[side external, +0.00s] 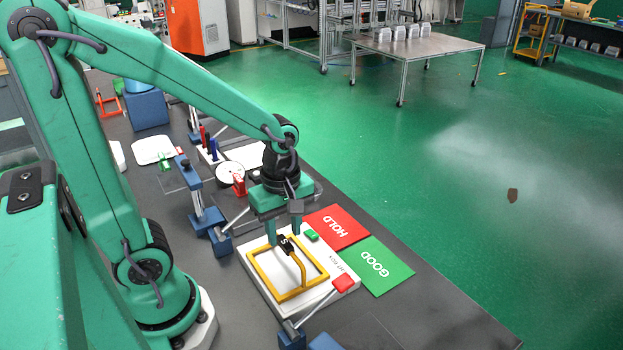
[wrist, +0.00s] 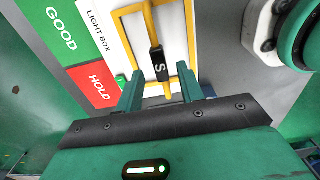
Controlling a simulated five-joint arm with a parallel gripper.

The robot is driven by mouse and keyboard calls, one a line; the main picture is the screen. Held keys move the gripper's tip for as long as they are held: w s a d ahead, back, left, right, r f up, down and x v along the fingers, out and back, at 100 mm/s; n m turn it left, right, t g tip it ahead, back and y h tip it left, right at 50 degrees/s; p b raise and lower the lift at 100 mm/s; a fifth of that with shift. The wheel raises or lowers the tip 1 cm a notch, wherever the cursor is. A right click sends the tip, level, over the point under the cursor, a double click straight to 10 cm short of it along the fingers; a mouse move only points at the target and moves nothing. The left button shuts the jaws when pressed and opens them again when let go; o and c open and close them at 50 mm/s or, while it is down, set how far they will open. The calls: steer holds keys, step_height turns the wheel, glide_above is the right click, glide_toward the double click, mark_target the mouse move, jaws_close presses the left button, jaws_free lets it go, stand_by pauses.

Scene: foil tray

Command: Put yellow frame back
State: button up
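The yellow frame (side external: 263,276) lies on the white light box (side external: 340,270). A yellow bar with a black grip (side external: 286,243) rises over the frame's opening. In the wrist view, the frame (wrist: 190,35) shows at the top, and its black grip (wrist: 159,63) bears a white "S". My gripper (side external: 284,238) is at the black grip, pointing down. In the wrist view, the fingers of my gripper (wrist: 159,72) are apart, one on each side of the grip with visible gaps. Whether the fingertips are level with the grip is hard to tell.
A red HOLD card (side external: 337,226) and a green GOOD card (side external: 378,266) lie beside the light box. A red-tipped clamp (side external: 343,284) and a green pad (side external: 311,235) sit at the box's edges. Blue posts (side external: 203,210) stand to the left.

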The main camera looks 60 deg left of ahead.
step_height(320, 180, up, 8)
stand_by(0.5)
stand_by(0.5)
step_height(320, 180, up, 4)
steer(key=r+m+t, duration=0.1)
steer(key=m+t, duration=0.5)
steer(key=m, duration=1.2)
glide_above(281, 242)
steer(key=s, duration=0.2)
steer(key=shift+a+f, duration=0.1)
steer(key=shift+f, duration=0.15)
